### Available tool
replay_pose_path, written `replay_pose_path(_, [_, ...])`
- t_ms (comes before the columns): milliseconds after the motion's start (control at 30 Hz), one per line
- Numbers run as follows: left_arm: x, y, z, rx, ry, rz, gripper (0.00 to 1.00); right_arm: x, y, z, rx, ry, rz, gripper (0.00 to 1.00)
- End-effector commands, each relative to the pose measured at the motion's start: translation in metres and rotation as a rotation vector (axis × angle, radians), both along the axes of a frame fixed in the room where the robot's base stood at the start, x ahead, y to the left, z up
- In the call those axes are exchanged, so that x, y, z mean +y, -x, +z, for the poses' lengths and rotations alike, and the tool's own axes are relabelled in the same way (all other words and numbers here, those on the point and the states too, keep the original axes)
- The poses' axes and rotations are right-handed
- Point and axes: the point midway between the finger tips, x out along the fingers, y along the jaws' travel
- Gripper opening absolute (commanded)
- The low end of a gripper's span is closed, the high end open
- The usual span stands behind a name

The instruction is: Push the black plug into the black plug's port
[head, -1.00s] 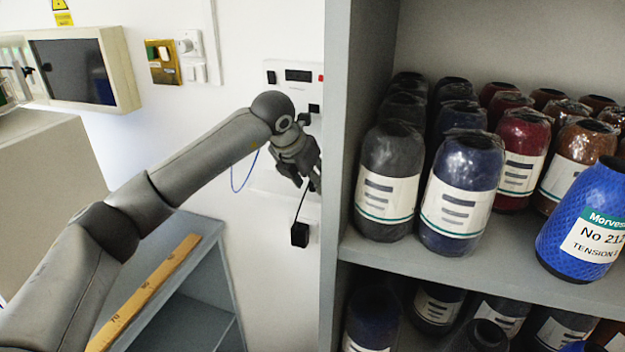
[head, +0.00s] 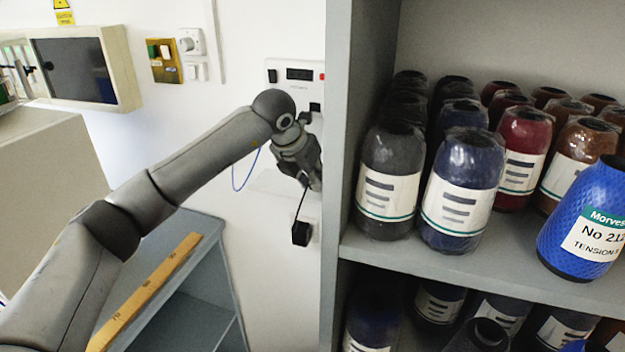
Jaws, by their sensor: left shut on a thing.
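My left gripper (head: 313,180) is in front of the white wall, beside the grey shelf's edge. It is shut, and a thin black cord runs from its fingers down to a black block (head: 301,233) at a white wall plate. The black plug appears to be the thing held at the cord's upper end; the fingers hide it almost wholly. A white panel (head: 283,80) with dark openings is on the wall above the gripper. A dark square opening (head: 315,107) shows near its lower edge; I cannot tell which opening is the plug's port. My right gripper is out of view.
A thin blue cable (head: 236,187) hangs behind my arm. A yellow ruler (head: 150,290) lies on a low grey cabinet at the lower left. Switches are on the wall.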

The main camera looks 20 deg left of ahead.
Motion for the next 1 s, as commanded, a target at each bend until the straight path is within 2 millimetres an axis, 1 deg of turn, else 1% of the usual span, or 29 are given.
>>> replay_pose_path(167, [0.000,-0.001,0.011,-0.004,0.002,-0.001,0.02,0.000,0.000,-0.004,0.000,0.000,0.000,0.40])
replay_pose_path(300, [0.000,-0.001,0.031,-0.006,0.001,0.000,0.02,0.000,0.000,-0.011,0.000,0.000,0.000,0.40])
replay_pose_path(367, [-0.003,0.008,0.039,-0.007,0.001,-0.002,0.02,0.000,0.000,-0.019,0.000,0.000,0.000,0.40])
replay_pose_path(467, [-0.008,0.025,0.059,-0.008,0.001,-0.004,0.02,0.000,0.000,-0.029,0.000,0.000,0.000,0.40])
replay_pose_path(600, [-0.014,0.051,0.091,-0.009,-0.001,-0.003,0.02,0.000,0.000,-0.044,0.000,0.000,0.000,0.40])
replay_pose_path(667, [-0.018,0.068,0.094,-0.009,-0.002,-0.005,0.02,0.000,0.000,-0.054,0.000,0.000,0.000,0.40])
replay_pose_path(700, [-0.021,0.078,0.098,-0.007,-0.002,-0.005,0.02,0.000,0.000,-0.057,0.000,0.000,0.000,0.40])
replay_pose_path(800, [-0.026,0.099,0.110,-0.006,-0.001,-0.003,0.02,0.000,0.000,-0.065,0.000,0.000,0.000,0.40])
replay_pose_path(900, [-0.030,0.116,0.118,-0.005,-0.001,-0.002,0.02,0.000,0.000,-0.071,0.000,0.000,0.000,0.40])
replay_pose_path(1000, [-0.033,0.126,0.124,-0.002,0.001,-0.001,0.02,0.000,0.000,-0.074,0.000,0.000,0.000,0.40])
